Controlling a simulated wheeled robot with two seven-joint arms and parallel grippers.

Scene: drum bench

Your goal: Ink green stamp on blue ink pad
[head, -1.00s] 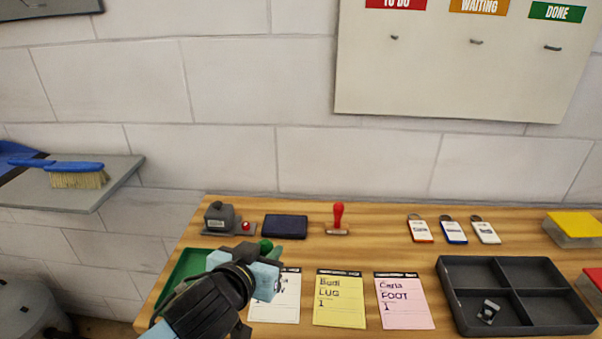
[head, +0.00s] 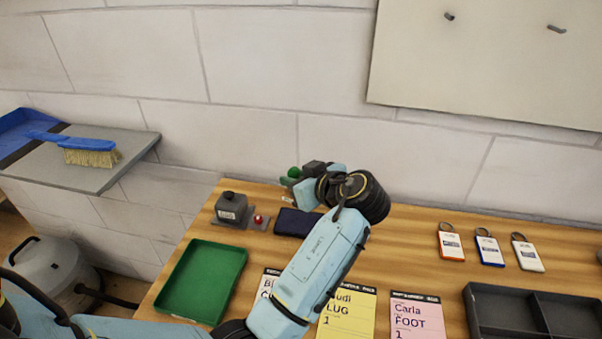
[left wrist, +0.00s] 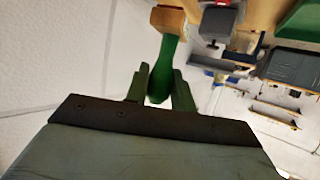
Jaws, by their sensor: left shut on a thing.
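The green stamp (head: 293,172) shows its green knob at the tip of my left gripper (head: 299,180) in the head view. In the left wrist view the two fingers of my left gripper (left wrist: 158,82) are shut on the green stamp's handle (left wrist: 168,58), with its wooden base beyond them. The dark blue ink pad (head: 292,223) lies on the bench below the gripper, its right part hidden by my arm. The stamp is above the back of the bench, apart from the pad as far as I can see. My right gripper is not in view.
A grey device (head: 231,207) with a red button stands left of the pad. A green tray (head: 202,282) lies in front of it. Cards, partly covered by my arm, lie in front. Key tags (head: 488,247) and a dark divided tray (head: 530,293) are to the right. The wall rises behind.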

